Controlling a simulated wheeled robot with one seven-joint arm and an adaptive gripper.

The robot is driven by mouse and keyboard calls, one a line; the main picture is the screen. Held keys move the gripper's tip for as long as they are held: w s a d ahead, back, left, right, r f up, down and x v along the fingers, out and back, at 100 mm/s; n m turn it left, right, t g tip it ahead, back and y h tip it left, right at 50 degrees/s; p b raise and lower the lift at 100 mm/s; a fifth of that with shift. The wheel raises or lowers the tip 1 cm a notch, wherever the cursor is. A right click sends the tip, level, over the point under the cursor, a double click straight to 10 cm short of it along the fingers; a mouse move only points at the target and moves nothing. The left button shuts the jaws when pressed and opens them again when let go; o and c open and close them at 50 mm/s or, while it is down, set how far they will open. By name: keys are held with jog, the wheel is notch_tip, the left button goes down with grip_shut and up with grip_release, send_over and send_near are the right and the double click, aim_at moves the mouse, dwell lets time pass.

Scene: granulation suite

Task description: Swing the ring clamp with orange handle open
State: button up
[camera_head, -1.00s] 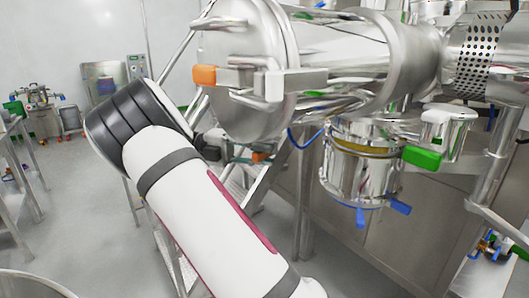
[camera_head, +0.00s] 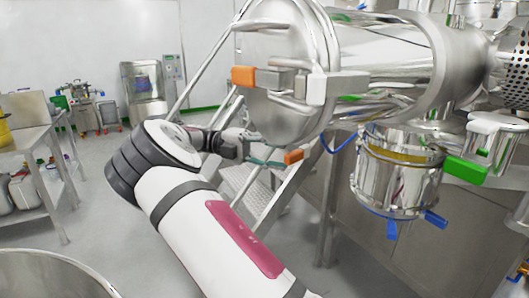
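A large polished steel drum (camera_head: 290,105) with a ringed front end fills the top middle of the view. An orange block-like handle (camera_head: 243,76) sits on a metal bar across its front, at the left. A second orange handle (camera_head: 293,156) shows lower down, below the drum's rim. My gripper (camera_head: 267,162) is just left of this lower orange handle, with thin teal parts reaching towards it. I cannot tell whether they touch it. The fingers are too small to tell open from shut. The ring of the clamp cannot be made out clearly.
A steel vessel (camera_head: 395,180) with blue handles hangs at the right, near a green handle (camera_head: 466,170). Metal steps (camera_head: 255,190) stand behind my arm. A steel table (camera_head: 28,137) is at the left, a round steel rim (camera_head: 60,254) at lower left. Open floor lies between.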

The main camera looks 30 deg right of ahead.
jog(key=shift+v, duration=1.8)
jog(key=shift+s, duration=0.2)
